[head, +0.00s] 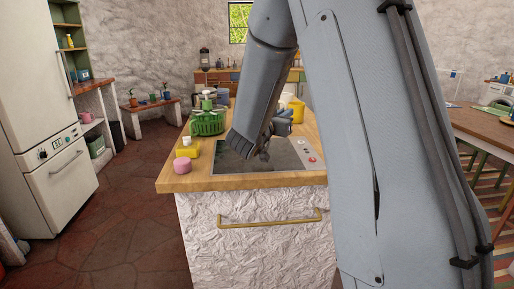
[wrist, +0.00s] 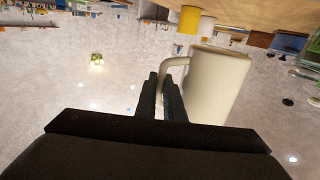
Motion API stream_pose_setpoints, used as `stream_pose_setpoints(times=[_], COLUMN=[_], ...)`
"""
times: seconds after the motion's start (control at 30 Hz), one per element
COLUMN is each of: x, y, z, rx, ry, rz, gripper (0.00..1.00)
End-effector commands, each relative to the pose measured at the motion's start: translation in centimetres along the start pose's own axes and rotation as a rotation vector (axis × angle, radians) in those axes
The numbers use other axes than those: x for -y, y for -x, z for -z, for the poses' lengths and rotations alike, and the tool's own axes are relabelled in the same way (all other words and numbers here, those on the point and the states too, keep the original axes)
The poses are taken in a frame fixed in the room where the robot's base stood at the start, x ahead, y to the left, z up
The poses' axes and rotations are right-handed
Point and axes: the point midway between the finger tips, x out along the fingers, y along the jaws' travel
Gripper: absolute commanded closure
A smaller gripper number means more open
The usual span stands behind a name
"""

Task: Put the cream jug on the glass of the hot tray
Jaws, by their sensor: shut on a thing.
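The hot tray lies on the wooden counter in the head view, with a dark glass (head: 232,160) and a pale control strip (head: 308,156) at its right end. In the wrist view my gripper (wrist: 160,95) is shut on the handle of the cream jug (wrist: 218,85). The jug's body is to the right of the fingers. I cannot make out the jug in the head view, and the gap between its base and the glass does not show.
A green rack (head: 207,123), a yellow block (head: 187,152) and a pink pot (head: 183,165) stand left of the tray. A yellow container (head: 297,108) stands behind it. Bare wooden counter (head: 240,183) runs along the front edge.

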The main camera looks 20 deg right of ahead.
Motion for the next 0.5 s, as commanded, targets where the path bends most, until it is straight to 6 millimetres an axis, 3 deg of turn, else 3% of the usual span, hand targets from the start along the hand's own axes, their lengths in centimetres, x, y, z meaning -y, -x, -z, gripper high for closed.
stream_pose_setpoints(times=[0.13,0.4,0.5], x=[-0.3,-0.3,-0.3], y=[1.9,2.0,2.0], z=[-0.2,-4.6,-5.4], rx=[0.0,0.002,0.001], ry=[0.002,0.003,0.001], rz=[0.004,0.004,0.004], gripper=[1.0,1.0,1.0])
